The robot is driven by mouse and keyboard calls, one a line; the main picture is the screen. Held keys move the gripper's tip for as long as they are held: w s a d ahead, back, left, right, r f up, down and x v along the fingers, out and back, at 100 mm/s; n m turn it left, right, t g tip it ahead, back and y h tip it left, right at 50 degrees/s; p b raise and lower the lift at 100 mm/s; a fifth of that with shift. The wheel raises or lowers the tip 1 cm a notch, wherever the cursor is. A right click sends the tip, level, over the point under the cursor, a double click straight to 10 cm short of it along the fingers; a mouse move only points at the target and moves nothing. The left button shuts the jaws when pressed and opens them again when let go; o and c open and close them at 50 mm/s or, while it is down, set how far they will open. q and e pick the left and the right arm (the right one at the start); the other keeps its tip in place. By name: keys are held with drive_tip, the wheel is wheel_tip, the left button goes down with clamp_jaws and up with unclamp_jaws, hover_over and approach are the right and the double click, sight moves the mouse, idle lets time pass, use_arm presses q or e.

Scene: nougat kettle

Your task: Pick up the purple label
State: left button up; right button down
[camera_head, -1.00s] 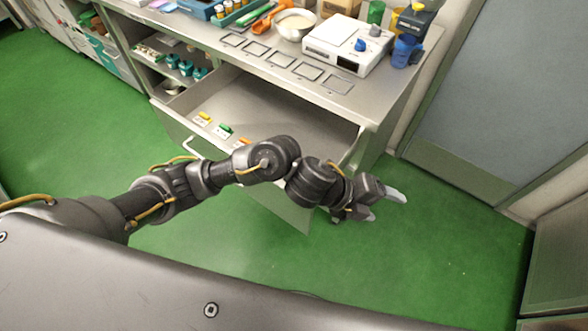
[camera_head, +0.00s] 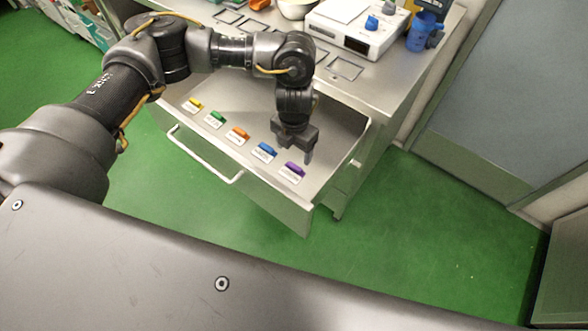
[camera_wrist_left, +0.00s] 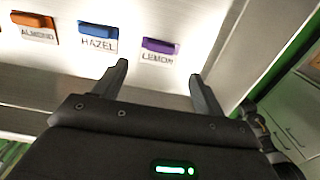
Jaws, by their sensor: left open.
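The purple label (camera_head: 292,171) lies at the right end of a row of labels in the open drawer (camera_head: 207,178). In the left wrist view the purple label (camera_wrist_left: 160,49) reads "LEMON" and sits ahead of and between the fingertips. My left gripper (camera_head: 296,155) is open, pointing down over the drawer, close behind the purple label in the head view. In the left wrist view its open fingers (camera_wrist_left: 158,72) hold nothing. My right gripper does not show.
Blue (camera_head: 264,152), orange (camera_head: 238,136), green (camera_head: 215,120) and yellow (camera_head: 193,105) labels lie left of the purple one. The drawer's front wall and right side wall are close by. A white scale (camera_head: 352,28) and blue cup (camera_head: 419,34) stand on the counter above.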

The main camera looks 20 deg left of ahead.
sight(293, 168)
use_arm(q)
wheel_tip(293, 168, down, 3)
drive_tip(key=shift+w+r, duration=0.1)
drive_tip(key=shift+w, duration=0.05)
drive_tip(key=f, duration=0.5)
drive_tip(key=shift+s+f, duration=0.1)
drive_tip(key=shift+s, duration=0.2)
drive_tip(key=shift+c, duration=0.4)
drive_tip(key=c, duration=1)
